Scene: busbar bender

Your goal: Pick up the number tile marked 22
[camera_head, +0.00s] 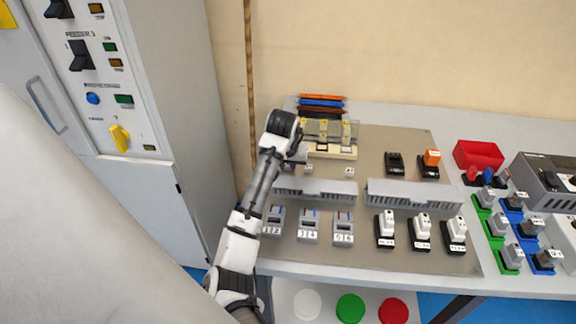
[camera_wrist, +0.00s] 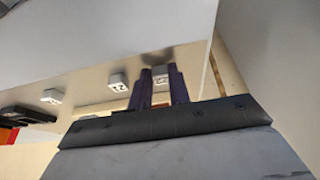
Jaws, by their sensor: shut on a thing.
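My gripper (camera_wrist: 160,76) has its dark fingers closed on a small white number tile (camera_wrist: 160,71) in the wrist view. The fingers partly cover this tile, and its marking is too small to read surely. Beside it are another white tile (camera_wrist: 118,82), whose blurred marking may read 22, and a third tile (camera_wrist: 50,96) farther left. In the head view my gripper (camera_head: 297,157) is low over the board at the left end of the tile row. Two tiles show to its right, one close by (camera_head: 308,169) and one farther off (camera_head: 349,172). The held tile is hidden there.
Grey slotted ducts (camera_head: 315,191) run across the board in front of the tiles. A clear-covered block (camera_head: 330,150) stands behind them. Numbered grey modules (camera_head: 308,226) are nearer the front. A red bin (camera_head: 478,155) stands to the right, and a tall cabinet (camera_head: 165,90) to the left.

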